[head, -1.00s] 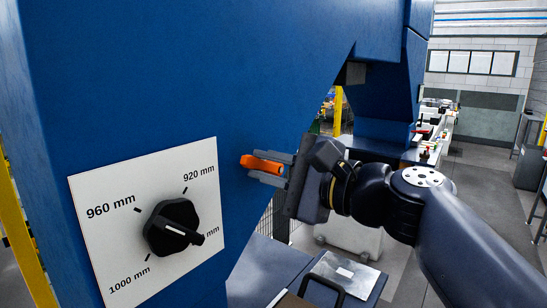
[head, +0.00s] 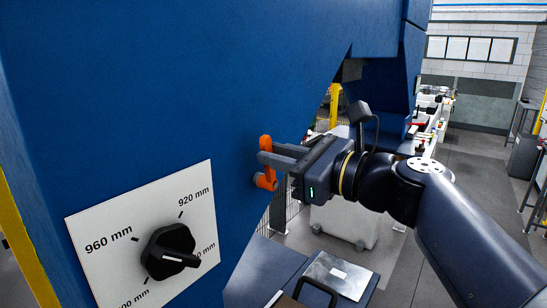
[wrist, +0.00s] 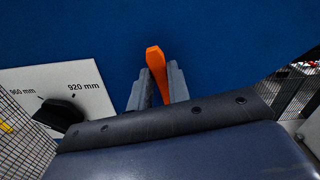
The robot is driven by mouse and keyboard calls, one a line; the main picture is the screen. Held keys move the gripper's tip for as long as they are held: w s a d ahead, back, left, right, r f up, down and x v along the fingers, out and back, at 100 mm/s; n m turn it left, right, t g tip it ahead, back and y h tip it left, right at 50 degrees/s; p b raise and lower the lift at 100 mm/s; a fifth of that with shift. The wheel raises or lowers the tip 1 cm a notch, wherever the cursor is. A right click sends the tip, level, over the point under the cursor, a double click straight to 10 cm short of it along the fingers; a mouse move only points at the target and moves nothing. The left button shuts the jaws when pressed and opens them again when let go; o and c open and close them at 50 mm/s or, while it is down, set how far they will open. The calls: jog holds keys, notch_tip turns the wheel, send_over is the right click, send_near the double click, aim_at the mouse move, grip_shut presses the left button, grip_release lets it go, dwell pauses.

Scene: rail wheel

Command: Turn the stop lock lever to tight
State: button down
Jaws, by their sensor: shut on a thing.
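The orange stop lock lever (head: 266,145) is on the blue machine face, right of the dial plate. Its arm points up, with its round orange hub (head: 265,182) at the lower end. My gripper (head: 272,159) is shut on the lever, one finger on each side of its arm. In the wrist view the orange lever (wrist: 155,62) shows between the two grey fingers, its tip standing out past them. The lever's lower part is hidden there by my gripper. No tight or loose marking can be read near the lever.
A white plate (head: 90,218) with a black rotary knob (head: 170,252) and millimetre markings is at the lower left. Below my gripper is a blue surface with a metal plate (head: 340,275). A wire fence and a grey floor lie behind on the right.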

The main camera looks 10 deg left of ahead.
jog(key=shift+w+d+m, duration=0.25)
jog(key=shift+w+m, duration=0.4)
jog(key=shift+m, duration=0.55)
jog(key=c, duration=1.3)
grip_release()
jog(key=shift+c, duration=0.2)
jog(key=b+v, duration=0.3)
jog(key=v, duration=0.7)
jog(key=shift+d, duration=0.4)
jog(key=shift+a, duration=0.1)
jog(key=p+x, duration=0.3)
jog(key=x, duration=0.7)
jog(key=shift+a, duration=0.3)
